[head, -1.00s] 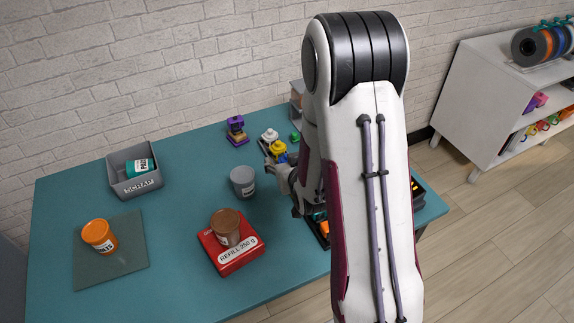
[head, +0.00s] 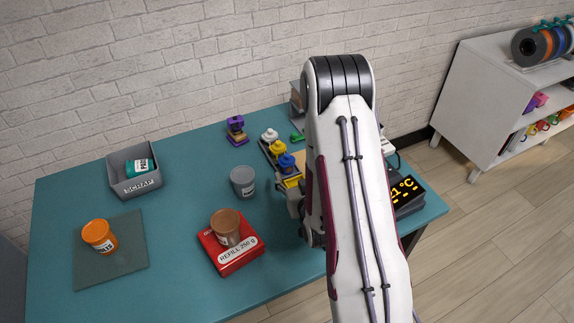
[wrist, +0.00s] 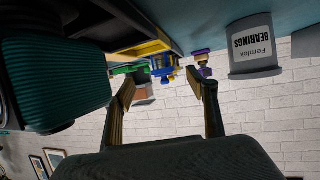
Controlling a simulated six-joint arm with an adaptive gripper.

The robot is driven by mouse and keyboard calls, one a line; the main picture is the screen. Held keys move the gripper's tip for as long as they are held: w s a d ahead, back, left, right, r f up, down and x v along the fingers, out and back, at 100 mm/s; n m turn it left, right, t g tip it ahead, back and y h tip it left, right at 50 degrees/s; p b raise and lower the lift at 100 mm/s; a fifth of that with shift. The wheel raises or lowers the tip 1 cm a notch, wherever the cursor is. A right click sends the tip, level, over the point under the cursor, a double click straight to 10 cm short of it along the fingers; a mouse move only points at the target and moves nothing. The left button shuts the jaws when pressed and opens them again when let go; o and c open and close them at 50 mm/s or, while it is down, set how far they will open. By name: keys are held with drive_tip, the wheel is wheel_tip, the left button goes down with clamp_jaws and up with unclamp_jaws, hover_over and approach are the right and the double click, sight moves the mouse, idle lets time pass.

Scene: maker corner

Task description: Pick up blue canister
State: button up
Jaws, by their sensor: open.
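I see no canister that is plainly blue. A large ribbed dark-teal round thing (wrist: 55,75) fills the left of the wrist view, close to my gripper; I cannot tell whether it is the blue canister. A teal canister (head: 140,167) lies in the grey SCRAP bin (head: 136,188) in the head view. My gripper (wrist: 165,90) is open and empty, its two fingers apart. The ribbed thing is beside its left finger, not between the fingers. In the head view, the arm hides most of the gripper and the table behind it.
A grey canister (head: 243,182), labelled BEARINGS in the wrist view (wrist: 253,45), stands left of my gripper. A brown canister (head: 226,226) stands on a red box (head: 233,259). An orange canister (head: 99,236) is on a mat (head: 110,270). Small blue (head: 287,162) and yellow pieces stand behind.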

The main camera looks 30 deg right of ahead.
sight(288, 165)
drive_tip(key=shift+x, duration=1.3)
drive_tip(key=shift+w, duration=0.15)
drive_tip(key=shift+x, duration=2.5)
drive_tip(key=shift+w+a+r, duration=0.1)
drive_tip(key=shift+a+r, duration=0.05)
drive_tip(key=shift+r, duration=0.05)
drive_tip(key=c, duration=1.6)
drive_tip(key=shift+o, duration=0.2)
drive_tip(key=shift+r, duration=0.1)
drive_tip(key=shift+r, duration=4.95)
